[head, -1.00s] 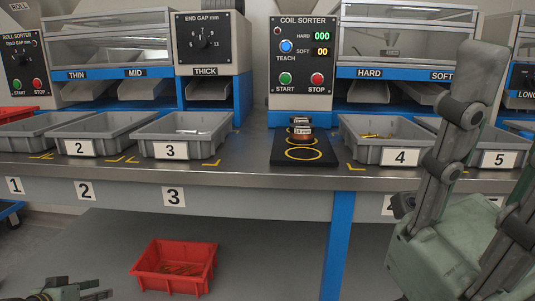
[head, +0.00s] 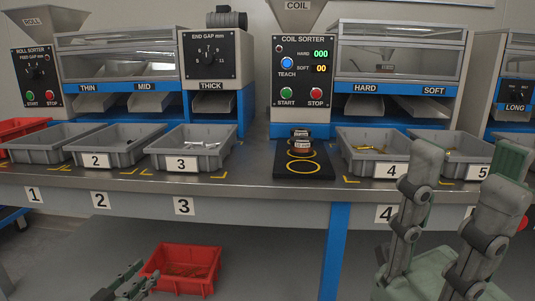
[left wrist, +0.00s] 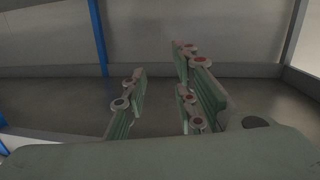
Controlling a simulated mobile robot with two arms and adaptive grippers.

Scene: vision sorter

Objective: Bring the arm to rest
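My left gripper (head: 124,284) is at the bottom left of the head view, low in front of the bench, left of the red bin. In the left wrist view my left gripper (left wrist: 162,100) has its green-padded fingers apart with nothing between them. My right gripper (head: 468,178) is large at the right of the head view, in front of grey bins 4 and 5. Its fingers stand upright and spread apart, with nothing seen between them. The lower part of my right gripper runs out of the frame.
The coil sorter (head: 304,72) stands behind. A red bin (head: 183,288) sits below the bench.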

